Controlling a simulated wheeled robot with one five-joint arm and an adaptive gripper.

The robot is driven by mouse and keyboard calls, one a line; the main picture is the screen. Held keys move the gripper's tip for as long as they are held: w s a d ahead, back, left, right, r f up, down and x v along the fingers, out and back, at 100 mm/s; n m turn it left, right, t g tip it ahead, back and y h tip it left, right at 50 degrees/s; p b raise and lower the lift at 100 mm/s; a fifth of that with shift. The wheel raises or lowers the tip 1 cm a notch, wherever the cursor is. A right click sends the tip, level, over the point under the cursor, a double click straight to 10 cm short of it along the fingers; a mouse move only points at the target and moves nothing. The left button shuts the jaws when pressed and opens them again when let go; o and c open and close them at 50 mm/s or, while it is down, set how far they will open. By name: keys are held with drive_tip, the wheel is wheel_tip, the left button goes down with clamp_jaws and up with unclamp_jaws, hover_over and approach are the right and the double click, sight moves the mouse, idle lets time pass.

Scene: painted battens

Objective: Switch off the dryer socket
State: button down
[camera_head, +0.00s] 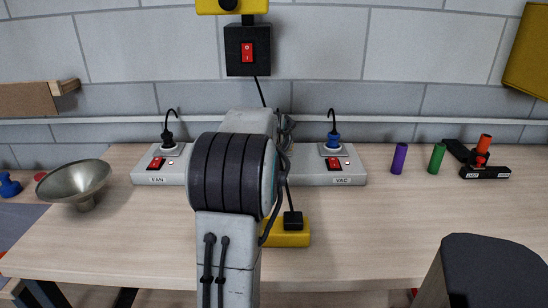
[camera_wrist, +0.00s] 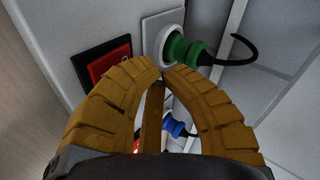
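A pale grey power strip (camera_head: 352,176) lies on the bench, with a FAN socket and red switch (camera_head: 157,163) at left and a VAC socket and red switch (camera_head: 333,162) at right. My arm hides its middle, and no dryer label is readable. In the wrist view, a red rocker switch (camera_wrist: 108,65) in a black frame sits beside a socket with a green plug (camera_wrist: 185,50). A blue plug (camera_wrist: 177,127) shows farther down between my fingers. My gripper (camera_wrist: 162,68) has its brown fingertips together near the red switch and green plug; contact cannot be told. It is hidden in the head view.
A black wall box with a red switch (camera_head: 248,50) hangs above the strip. A metal funnel (camera_head: 76,183) stands left; a yellow block (camera_head: 290,232) lies in front. Purple (camera_head: 399,159) and green (camera_head: 437,158) cylinders and a red-orange lever (camera_head: 483,147) stand right.

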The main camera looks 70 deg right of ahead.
drive_tip(key=shift+r, duration=0.15)
drive_tip(key=shift+s+a+r+p, duration=0.1)
drive_tip(key=shift+a+r+p, duration=0.05)
drive_tip(key=shift+r+p, duration=0.9)
drive_tip(key=shift+a+r+p, duration=0.15)
drive_tip(key=shift+r+p, duration=0.5)
drive_tip(key=shift+r, duration=0.65)
